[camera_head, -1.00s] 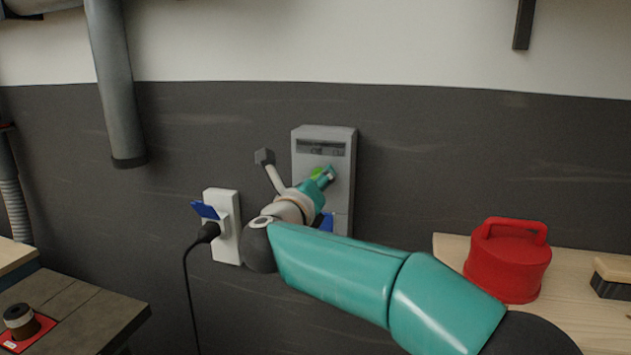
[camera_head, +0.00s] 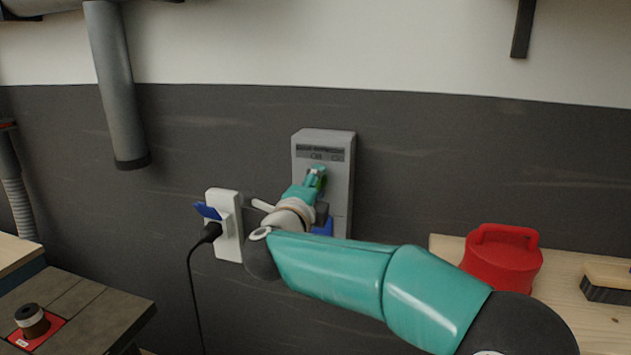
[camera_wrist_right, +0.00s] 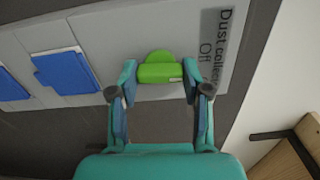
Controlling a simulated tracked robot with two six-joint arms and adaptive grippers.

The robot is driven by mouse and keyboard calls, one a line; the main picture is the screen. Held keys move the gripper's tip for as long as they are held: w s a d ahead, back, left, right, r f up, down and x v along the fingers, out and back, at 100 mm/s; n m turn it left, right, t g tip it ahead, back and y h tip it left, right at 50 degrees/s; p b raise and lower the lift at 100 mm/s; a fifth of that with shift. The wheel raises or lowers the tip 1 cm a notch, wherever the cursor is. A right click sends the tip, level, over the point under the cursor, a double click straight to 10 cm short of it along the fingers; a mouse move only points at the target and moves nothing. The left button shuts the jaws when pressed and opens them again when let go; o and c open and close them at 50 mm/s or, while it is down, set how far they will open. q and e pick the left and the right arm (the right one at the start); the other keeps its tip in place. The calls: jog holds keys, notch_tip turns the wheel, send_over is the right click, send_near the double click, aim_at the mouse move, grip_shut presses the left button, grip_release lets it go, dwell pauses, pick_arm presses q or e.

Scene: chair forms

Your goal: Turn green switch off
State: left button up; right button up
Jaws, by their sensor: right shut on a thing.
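The green switch (camera_wrist_right: 158,70) is a round knob with a raised bar on a grey switch box (camera_head: 343,195) on the wall. In the head view only a sliver of its green (camera_head: 322,184) shows beside my gripper. My right gripper (camera_head: 316,177) is at the box front. In the right wrist view its two fingers (camera_wrist_right: 160,82) stand on either side of the switch bar, shut on it. A small white mark is on the bar's end, on the side of the label reading "Dust collector" and "Off" (camera_wrist_right: 213,48). My left gripper is out of view.
Blue covers (camera_wrist_right: 65,72) sit on the box beside the switch. A white outlet (camera_head: 228,245) with a black plug and cable is at the left. A red container (camera_head: 502,264) and a brush (camera_head: 606,284) are on a wooden shelf at the right.

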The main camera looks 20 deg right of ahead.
jog(key=shift+w+a+f+n, duration=0.1)
jog(key=shift+a+f+n, duration=0.1)
jog(key=shift+n, duration=0.5)
jog(key=o, duration=1.2)
jog(key=shift+c, duration=0.2)
jog(key=shift+r, duration=0.1)
jog(key=shift+d, duration=0.1)
jog(key=v, duration=1.2)
jog(key=shift+w, duration=0.1)
